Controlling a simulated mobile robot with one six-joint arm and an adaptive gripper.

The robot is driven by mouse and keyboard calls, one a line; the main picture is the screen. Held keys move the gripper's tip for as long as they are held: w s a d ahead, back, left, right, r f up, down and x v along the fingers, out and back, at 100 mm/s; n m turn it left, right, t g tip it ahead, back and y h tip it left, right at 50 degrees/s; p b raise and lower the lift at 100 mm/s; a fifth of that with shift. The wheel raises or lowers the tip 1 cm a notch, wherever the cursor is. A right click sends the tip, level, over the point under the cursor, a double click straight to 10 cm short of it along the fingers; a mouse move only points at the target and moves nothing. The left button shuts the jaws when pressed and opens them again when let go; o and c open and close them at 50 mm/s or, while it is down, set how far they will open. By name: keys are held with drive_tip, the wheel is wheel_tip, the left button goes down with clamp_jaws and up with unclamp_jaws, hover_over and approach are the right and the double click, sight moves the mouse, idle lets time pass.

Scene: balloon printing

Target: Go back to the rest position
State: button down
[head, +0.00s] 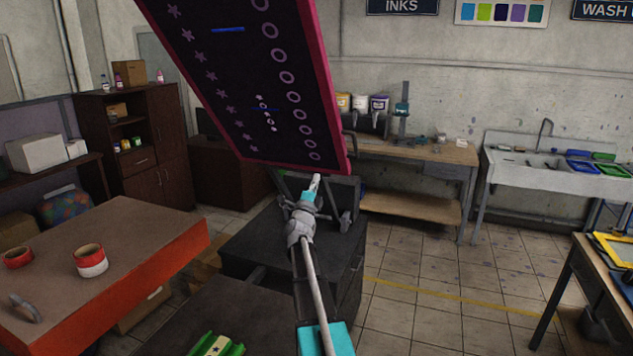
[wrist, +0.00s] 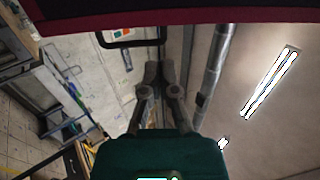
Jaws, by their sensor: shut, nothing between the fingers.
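My gripper (wrist: 160,70) shows in the wrist view with its two dark grey fingers together and nothing between them. A black bar handle (wrist: 131,43) is just beyond the fingertips; I cannot tell whether they touch. The red frame edge (wrist: 150,15) crosses the top of that view. My arm reaches up to the screen's lower edge, and my gripper is hidden there.
A dark cabinet (head: 345,262) stands below the screen. An orange-sided table (head: 130,235) with tape rolls (head: 90,261) is at left. A workbench (head: 425,150) and sink (head: 560,180) stand at the back right. The tiled floor (head: 430,270) at right is open.

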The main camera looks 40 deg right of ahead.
idle(0.4)
drive_tip(key=w+a+f+n+t+y, duration=0.25)
drive_tip(key=a+f+n+y, duration=0.2)
drive_tip(key=a, duration=0.25)
drive_tip(key=w+a+f+n+t+y, duration=0.1)
drive_tip(key=w+a+f+n+y, duration=0.25)
drive_tip(key=a+n+y, duration=0.35)
drive_tip(key=w+a+f+n+t+y, duration=0.25)
drive_tip(key=a+f+n+y, duration=0.2)
drive_tip(key=a, duration=0.35)
drive_tip(key=s+a+f+n+g+y+b, duration=0.1)
drive_tip(key=s+a+f+n+g+y, duration=0.15)
drive_tip(key=a+f+n, duration=0.4)
drive_tip(key=s+a+f+n+g+y, duration=0.15)
drive_tip(key=a+f+g+y, duration=0.25)
drive_tip(key=a, duration=0.5)
drive_tip(key=s+a+f+n+g, duration=0.3)
drive_tip(key=s+a+f+g, duration=0.1)
drive_tip(key=s, duration=0.7)
drive_tip(key=s+a+f+n+g, duration=0.3)
drive_tip(key=s+a+f+g, duration=0.1)
drive_tip(key=s+a+g, duration=0.3)
drive_tip(key=s+a, duration=0.2)
drive_tip(key=s, duration=0.2)
drive_tip(key=shift+s+a+f+n+b, duration=0.2)
drive_tip(key=shift+s+f+n+b, duration=0.1)
drive_tip(key=shift+s+b, duration=0.1)
